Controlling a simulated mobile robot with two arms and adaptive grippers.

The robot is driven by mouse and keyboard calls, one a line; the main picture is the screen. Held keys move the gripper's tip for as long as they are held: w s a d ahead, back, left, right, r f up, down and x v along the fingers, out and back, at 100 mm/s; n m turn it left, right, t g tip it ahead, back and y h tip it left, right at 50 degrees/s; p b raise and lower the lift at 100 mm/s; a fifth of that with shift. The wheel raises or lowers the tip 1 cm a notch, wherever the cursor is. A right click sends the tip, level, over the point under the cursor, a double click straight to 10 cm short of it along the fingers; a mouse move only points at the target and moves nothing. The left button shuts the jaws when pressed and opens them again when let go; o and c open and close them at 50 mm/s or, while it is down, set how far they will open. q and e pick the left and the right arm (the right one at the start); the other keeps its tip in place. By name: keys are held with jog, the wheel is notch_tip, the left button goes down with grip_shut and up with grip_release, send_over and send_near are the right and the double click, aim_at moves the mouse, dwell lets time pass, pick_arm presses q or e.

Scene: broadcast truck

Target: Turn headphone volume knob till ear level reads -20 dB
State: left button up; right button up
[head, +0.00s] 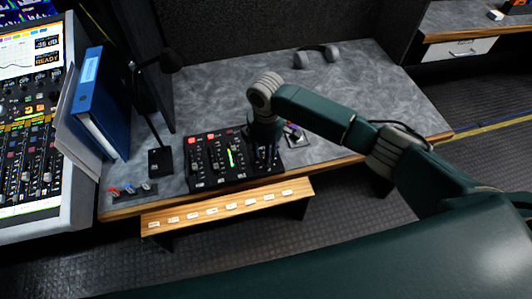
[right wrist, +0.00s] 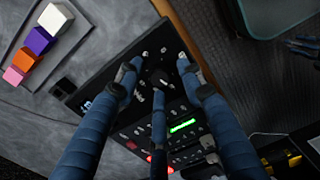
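The black control panel (head: 205,180) lies on the grey desk, with faders, red buttons and a lit green bar (head: 230,158). My right gripper (head: 266,153) is over the panel's right end, and its arm hides part of that end. In the right wrist view its blue fingers (right wrist: 158,76) are spread around a small dark knob (right wrist: 160,78), with gaps visible beside it. I cannot tell whether any finger touches it. The green bar also shows there (right wrist: 182,126). A display (head: 47,50) on the left console shows a dB figure and READY; the figure is too small to read surely. My left gripper is not in view.
A gooseneck microphone (head: 160,160) and a blue binder (head: 100,100) stand left of the panel. Headphones (head: 316,56) lie at the back of the desk. Coloured blocks (right wrist: 37,41) sit beside the panel. A wooden ledge with labels (head: 230,205) runs along the front.

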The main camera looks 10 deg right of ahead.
jog(key=shift+c, duration=0.3)
grip_shut()
jog(key=shift+r+m+p, duration=0.1)
jog(key=shift+m+p, duration=0.3)
jog(key=shift+p, duration=0.35)
jog(key=m+p, duration=0.4)
jog(key=shift+s+r, duration=0.1)
jog(key=m+p, duration=0.3)
jog(key=shift+m, duration=0.3)
jog(key=shift+f+m+p, duration=0.2)
jog(key=shift+m+p, duration=0.7)
jog(key=shift+m, duration=0.7)
